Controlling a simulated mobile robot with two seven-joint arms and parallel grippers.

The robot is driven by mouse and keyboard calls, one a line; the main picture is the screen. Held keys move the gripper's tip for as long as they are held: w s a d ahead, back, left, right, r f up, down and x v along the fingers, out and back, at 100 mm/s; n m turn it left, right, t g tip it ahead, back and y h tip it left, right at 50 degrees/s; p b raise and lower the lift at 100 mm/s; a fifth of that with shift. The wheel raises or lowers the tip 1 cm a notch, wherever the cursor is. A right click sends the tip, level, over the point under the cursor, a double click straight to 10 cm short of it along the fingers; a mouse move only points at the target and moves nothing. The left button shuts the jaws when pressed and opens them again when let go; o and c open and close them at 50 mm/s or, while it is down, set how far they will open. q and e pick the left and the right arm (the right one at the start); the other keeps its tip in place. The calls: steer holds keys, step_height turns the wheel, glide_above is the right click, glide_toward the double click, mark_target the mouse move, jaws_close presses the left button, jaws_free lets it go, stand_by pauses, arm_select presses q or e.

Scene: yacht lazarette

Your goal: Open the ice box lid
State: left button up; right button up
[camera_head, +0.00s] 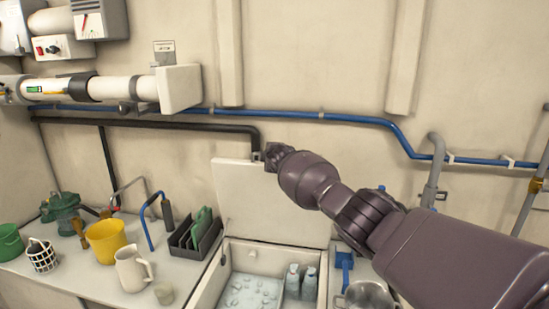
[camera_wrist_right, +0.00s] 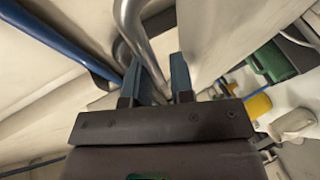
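The ice box (camera_head: 206,291) stands at the bottom centre of the head view, with ice and two bottles showing inside. Its white lid (camera_head: 262,210) is raised nearly upright at the back of the box, close to the wall. My right gripper (camera_head: 268,153) is at the lid's upper edge; its fingers are small and partly hidden there. In the right wrist view the two fingers (camera_wrist_right: 155,82) stand apart, with a curved metal bar (camera_wrist_right: 130,22) running down between them. A pale panel, probably the lid (camera_wrist_right: 205,40), is to their right. My left gripper is not in view.
A dark rack (camera_head: 183,243), a yellow bucket (camera_head: 105,240) and a white jug (camera_head: 130,270) stand on the left counter. A metal pot (camera_head: 367,295) is right of the box. A blue pipe (camera_head: 330,116) and a dark pipe (camera_head: 180,125) run along the wall.

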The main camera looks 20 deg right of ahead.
steer(key=p+v, duration=0.2)
steer(key=v, duration=0.8)
steer(key=shift+s, duration=0.3)
stand_by(0.7)
